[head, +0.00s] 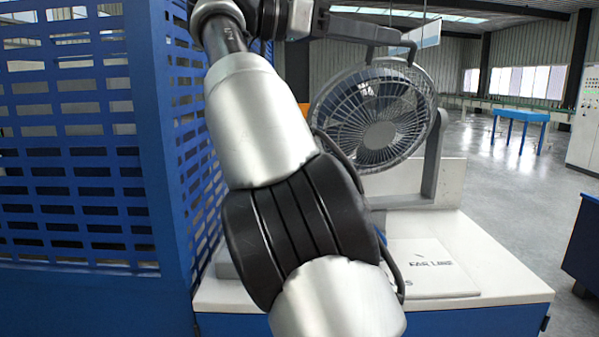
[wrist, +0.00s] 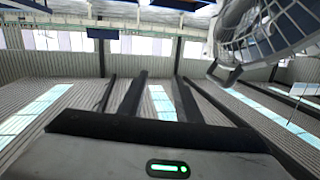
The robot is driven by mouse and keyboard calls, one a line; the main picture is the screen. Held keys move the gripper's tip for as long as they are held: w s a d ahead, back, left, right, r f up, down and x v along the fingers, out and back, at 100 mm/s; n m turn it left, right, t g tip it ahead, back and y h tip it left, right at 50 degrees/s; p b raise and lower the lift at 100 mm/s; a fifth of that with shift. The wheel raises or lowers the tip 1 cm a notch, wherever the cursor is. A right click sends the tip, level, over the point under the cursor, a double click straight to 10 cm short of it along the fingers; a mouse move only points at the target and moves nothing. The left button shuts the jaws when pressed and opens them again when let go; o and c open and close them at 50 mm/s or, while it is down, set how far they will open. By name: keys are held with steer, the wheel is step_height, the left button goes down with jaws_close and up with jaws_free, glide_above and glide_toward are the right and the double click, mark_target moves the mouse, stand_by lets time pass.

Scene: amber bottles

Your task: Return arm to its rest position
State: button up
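My gripper (wrist: 158,88) shows in the wrist view with its dark fingers apart and nothing between them. A green light glows on its body. In the head view my silver and black arm rises through the middle, bent up to the top edge. The dark gripper end (head: 345,27) points right there, at the height of the top of a grey fan (head: 385,115); I cannot tell the gap between them. The fan's rim and handle also show at upper right in the wrist view (wrist: 262,35). No bottles are in view.
A blue slatted cage (head: 75,130) stands close on the left. A white-topped bench (head: 480,255) with a lettered plate (head: 440,268) lies below the fan, partly hidden by my arm. A blue table (head: 520,116) stands far back right. Open floor (head: 490,190) lies on the right.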

steer(key=d+f+n+y+p, duration=0.2)
steer(key=d+f+n+y, duration=0.55)
steer(key=d+f, duration=0.7)
steer(key=s+a+f+n+t+y+p, duration=0.1)
steer(key=s+a+f+n+y, duration=0.3)
steer(key=s+f, duration=0.7)
steer(key=s+a+f+n+t+y+p, duration=0.1)
steer(key=s+a+f+n+y, duration=0.3)
steer(key=s+a+f, duration=0.4)
steer(key=s+f+n, duration=0.1)
steer(key=s+f, duration=0.3)
steer(key=shift+a+y, duration=0.15)
steer(key=shift+y, duration=0.2)
steer(key=shift+s+f, duration=0.1)
